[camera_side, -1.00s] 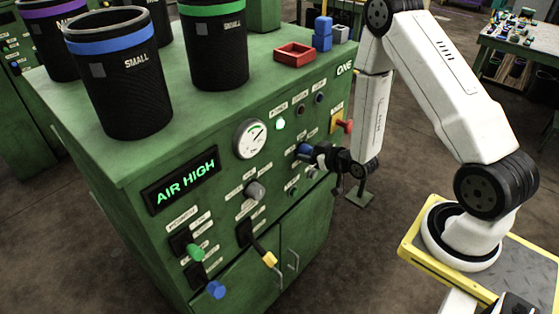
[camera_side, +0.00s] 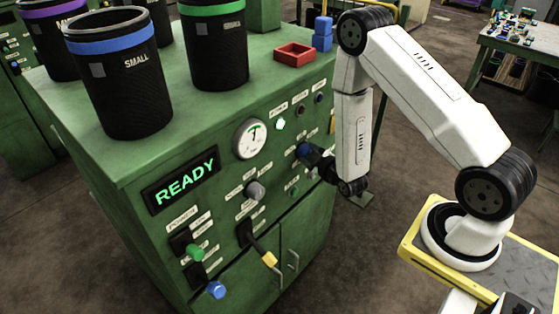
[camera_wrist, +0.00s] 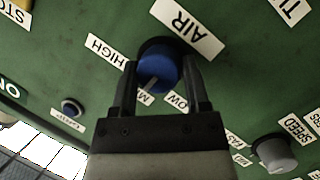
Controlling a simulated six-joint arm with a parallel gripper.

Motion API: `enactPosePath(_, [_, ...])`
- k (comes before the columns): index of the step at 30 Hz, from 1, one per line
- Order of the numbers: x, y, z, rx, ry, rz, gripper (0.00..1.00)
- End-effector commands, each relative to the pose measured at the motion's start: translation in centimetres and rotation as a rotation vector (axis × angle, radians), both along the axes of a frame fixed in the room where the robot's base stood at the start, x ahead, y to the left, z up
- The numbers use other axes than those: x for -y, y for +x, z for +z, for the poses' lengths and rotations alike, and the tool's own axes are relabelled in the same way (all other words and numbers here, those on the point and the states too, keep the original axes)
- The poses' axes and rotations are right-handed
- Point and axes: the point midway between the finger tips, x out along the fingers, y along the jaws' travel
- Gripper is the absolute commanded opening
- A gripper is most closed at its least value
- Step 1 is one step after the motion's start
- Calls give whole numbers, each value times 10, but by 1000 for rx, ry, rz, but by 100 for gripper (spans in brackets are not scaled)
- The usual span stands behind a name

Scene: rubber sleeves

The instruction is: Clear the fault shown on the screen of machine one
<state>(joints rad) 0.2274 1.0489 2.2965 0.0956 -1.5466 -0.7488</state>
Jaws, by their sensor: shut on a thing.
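The green machine (camera_side: 150,235) marked ONE has a dark screen (camera_side: 181,181) that reads READY in green letters. The round gauge (camera_side: 250,138) above it has a needle on a white face. My gripper (camera_side: 318,160) is at the right part of the front panel, shut on the blue AIR knob (camera_side: 304,150). In the wrist view the fingers stand on both sides of the blue knob (camera_wrist: 157,70), whose white pointer line faces the lower left of the picture.
A grey knob (camera_side: 255,191), a green knob (camera_side: 195,252) and a lower blue knob (camera_side: 216,289) stick out of the panel. A grey SPEED knob (camera_wrist: 275,153) is nearby.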

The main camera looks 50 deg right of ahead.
Motion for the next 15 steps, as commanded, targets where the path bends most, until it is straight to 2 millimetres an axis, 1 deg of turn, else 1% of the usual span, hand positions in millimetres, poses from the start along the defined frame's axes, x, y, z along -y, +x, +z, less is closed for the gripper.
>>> enactPosePath(6, [0, 0, 0, 3, -38, -1, 1])
enactPosePath(15, [0, 0, 1, 4, -40, -1, 1])
